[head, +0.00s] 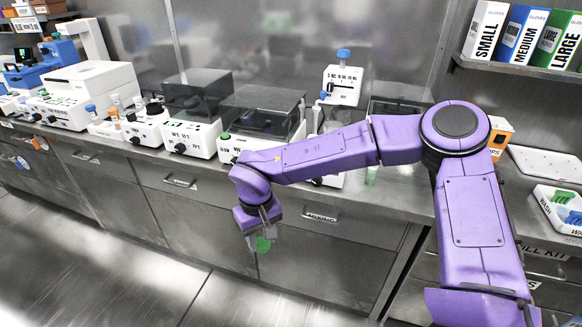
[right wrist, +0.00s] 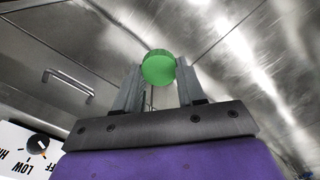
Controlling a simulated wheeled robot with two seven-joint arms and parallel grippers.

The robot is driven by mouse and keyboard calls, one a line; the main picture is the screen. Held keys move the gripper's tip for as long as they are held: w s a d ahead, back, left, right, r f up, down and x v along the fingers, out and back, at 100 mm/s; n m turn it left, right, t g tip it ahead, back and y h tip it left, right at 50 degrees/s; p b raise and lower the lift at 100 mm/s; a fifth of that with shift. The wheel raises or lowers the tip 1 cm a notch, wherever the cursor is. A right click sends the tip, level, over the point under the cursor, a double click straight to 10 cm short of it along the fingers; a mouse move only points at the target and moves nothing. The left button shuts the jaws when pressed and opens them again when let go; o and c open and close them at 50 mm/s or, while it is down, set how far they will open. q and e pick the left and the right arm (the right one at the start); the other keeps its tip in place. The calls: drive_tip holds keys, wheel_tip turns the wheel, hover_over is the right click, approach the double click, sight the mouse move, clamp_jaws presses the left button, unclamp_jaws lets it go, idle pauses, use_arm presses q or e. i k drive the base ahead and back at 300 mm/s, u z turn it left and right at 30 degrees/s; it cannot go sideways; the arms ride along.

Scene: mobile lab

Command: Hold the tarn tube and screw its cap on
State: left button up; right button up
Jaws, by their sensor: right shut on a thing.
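My right gripper (head: 263,238) hangs in front of the counter's front edge, over the floor. It is shut on a round green cap (head: 263,244). In the right wrist view the green cap (right wrist: 158,67) sits between the two grey fingertips, its round face showing. A small pale green, see-through thing (head: 371,175) stands on the counter just under my right forearm; it may be a tube, but I cannot tell whether it is the tarn tube. My left gripper is not in view.
White lab machines (head: 190,138) line the counter (head: 400,190) on the left and middle. A white bin (head: 560,212) and a flat tray (head: 548,165) lie at the right. Drawers (head: 320,250) front the counter; the floor before them is clear.

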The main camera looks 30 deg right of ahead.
sight(372, 173)
drive_tip(key=u, duration=0.65)
drive_tip(key=k, duration=0.9)
drive_tip(key=z, duration=1.75)
drive_tip(key=i, duration=0.5)
